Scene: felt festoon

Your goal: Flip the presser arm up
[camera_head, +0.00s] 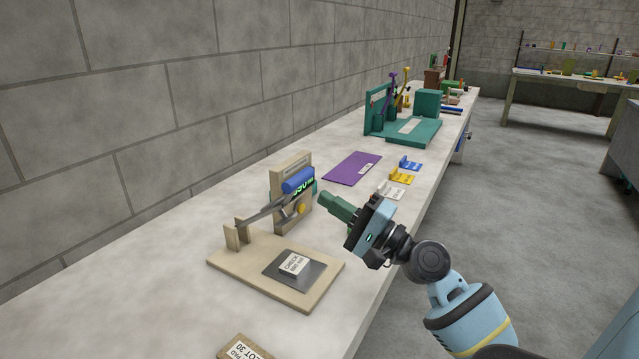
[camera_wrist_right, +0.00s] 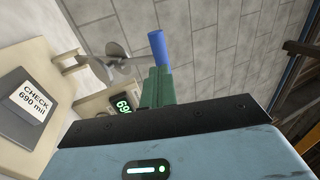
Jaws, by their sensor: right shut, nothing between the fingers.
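A beige gauge fixture (camera_head: 240,263) stands on the workbench, with an upright back panel and a short post. The grey metal presser arm (camera_head: 262,214) runs from the post toward the panel, sloping upward; it also shows in the right wrist view (camera_wrist_right: 122,68). A blue cylindrical grip (camera_head: 298,180) sits at the panel's front; in the right wrist view the blue grip (camera_wrist_right: 157,46) shows just beyond my fingertips. My right gripper (camera_head: 323,199) has green fingers, is shut and empty, and is right of the panel. Contact cannot be told. My left gripper is out of view.
A dark plate (camera_head: 271,274) with a "CHECK 690 mil" label lies on the fixture base. A purple sheet (camera_head: 352,168) and blue, yellow and white small pieces lie beyond. A teal fixture (camera_head: 425,131) stands farther back. The bench's left side is clear along the wall.

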